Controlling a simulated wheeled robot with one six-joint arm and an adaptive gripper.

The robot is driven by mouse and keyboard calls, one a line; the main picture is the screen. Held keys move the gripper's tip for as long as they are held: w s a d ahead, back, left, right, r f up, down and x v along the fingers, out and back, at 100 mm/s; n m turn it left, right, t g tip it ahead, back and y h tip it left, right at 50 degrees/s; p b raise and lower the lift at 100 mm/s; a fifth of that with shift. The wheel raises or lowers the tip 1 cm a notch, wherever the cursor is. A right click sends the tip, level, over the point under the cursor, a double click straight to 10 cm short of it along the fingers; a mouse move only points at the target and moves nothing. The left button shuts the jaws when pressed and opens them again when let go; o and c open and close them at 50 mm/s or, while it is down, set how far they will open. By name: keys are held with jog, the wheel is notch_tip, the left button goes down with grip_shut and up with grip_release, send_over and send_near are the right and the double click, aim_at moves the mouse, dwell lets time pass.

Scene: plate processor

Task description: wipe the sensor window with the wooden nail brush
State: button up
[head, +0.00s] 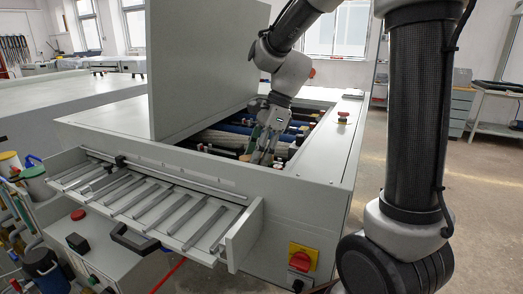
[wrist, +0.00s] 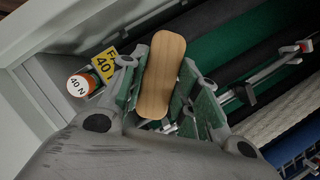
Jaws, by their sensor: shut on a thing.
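The wooden nail brush (wrist: 162,72) shows in the wrist view as a pale, rounded wooden block. My gripper (wrist: 158,88) is shut on it, with green-padded fingers on both sides. The brush's underside is hidden. In the head view my gripper (head: 262,146) reaches down into the open top of the plate processor (head: 195,172), near its front edge. I cannot make out the sensor window for certain in either view. I cannot tell whether the brush touches anything below it.
An orange cylinder marked 40 N (wrist: 78,86) and a yellow label (wrist: 104,64) lie left of the brush. Dark, green and white rollers (wrist: 285,103) run at the right. The raised lid (head: 200,65) stands left of my arm. A slatted tray (head: 150,200) juts from the front.

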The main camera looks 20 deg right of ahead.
jog(key=shift+o, duration=0.2)
jog(key=shift+s+a, duration=0.2)
jog(key=shift+s, duration=0.15)
jog(key=shift+f, duration=0.1)
jog(key=shift+a+r, duration=0.1)
jog(key=shift+r, duration=3)
jog(key=shift+c, duration=0.2)
jog(key=shift+r, duration=0.1)
jog(key=shift+r, duration=1.4)
